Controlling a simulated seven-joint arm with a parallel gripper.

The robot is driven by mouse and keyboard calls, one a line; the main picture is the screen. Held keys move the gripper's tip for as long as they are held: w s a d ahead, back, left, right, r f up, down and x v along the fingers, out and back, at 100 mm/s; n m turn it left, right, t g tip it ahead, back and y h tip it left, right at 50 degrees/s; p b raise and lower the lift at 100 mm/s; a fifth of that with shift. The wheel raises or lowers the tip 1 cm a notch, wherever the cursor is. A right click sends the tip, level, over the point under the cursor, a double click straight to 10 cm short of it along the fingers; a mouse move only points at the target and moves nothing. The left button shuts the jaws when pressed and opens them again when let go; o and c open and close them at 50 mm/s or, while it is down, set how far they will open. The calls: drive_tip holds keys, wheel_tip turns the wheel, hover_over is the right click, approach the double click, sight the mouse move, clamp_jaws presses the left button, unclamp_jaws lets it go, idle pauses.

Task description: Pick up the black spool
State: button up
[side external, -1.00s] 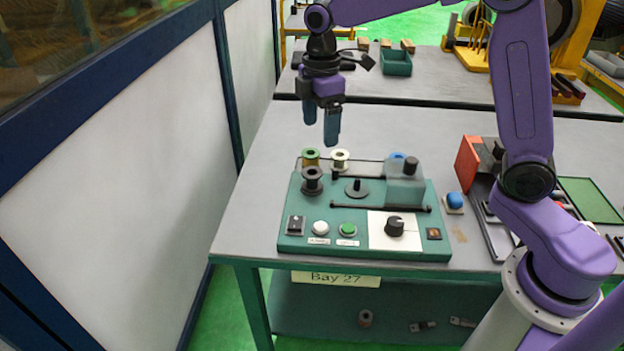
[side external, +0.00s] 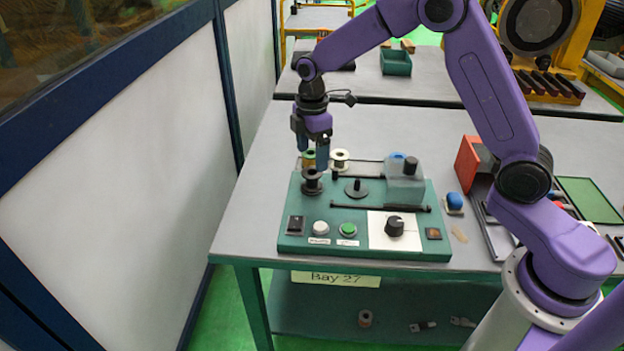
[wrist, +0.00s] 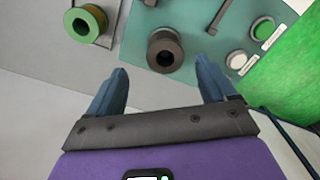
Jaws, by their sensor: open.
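The black spool (side external: 312,182) stands upright near the left edge of the green winding panel (side external: 292,222). In the wrist view the black spool (wrist: 165,50) lies ahead of my fingertips, between their two lines and apart from both. My gripper (side external: 313,158) is open and empty, just above and behind the black spool in the side view. Its two blue fingers are spread in the wrist view (wrist: 162,72). A green spool (side external: 307,157) stands behind, partly hidden by my fingers; it also shows in the wrist view (wrist: 84,24).
A white spool (side external: 340,160) stands close behind and to the right of the black spool. A clear block (side external: 404,183) and a black post (side external: 357,187) stand on the panel. Knob (side external: 394,225) and buttons line its front. The table left of the panel is clear.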

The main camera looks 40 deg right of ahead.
sight(312, 179)
drive_tip(key=shift+s+a+f, duration=0.15)
drive_tip(key=shift+f, duration=1.65)
drive_tip(key=shift+s+a+f, duration=0.15)
drive_tip(key=shift+f, duration=1.6)
drive_tip(key=c, duration=1.1)
